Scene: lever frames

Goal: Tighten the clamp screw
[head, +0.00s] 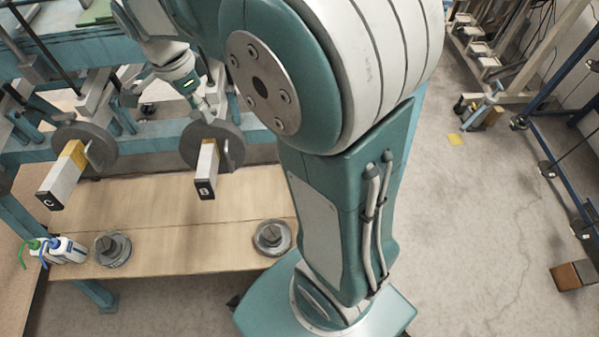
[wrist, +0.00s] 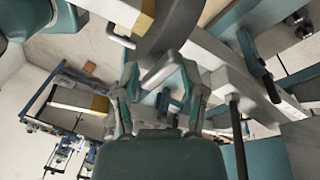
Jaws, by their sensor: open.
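Two grey discs carry square lever bars in the head view, bar C (head: 62,180) at left and bar B (head: 207,172) to its right. The disc at bar B (head: 224,141) has a small light handle on its face, which may be the clamp screw (head: 227,156). My gripper (head: 207,112) is at the upper edge of this disc. In the wrist view my gripper (wrist: 160,88) is open, with its fingers on either side of a short grey rod (wrist: 160,70) beside the disc (wrist: 172,28). Whether either finger touches the rod is unclear. The rod's far end is hidden.
A wooden bench (head: 165,236) holds round grey weights (head: 272,238) and white bottles (head: 66,250). Teal frame beams (head: 60,148) run behind the discs. My arm hides the middle of the head view.

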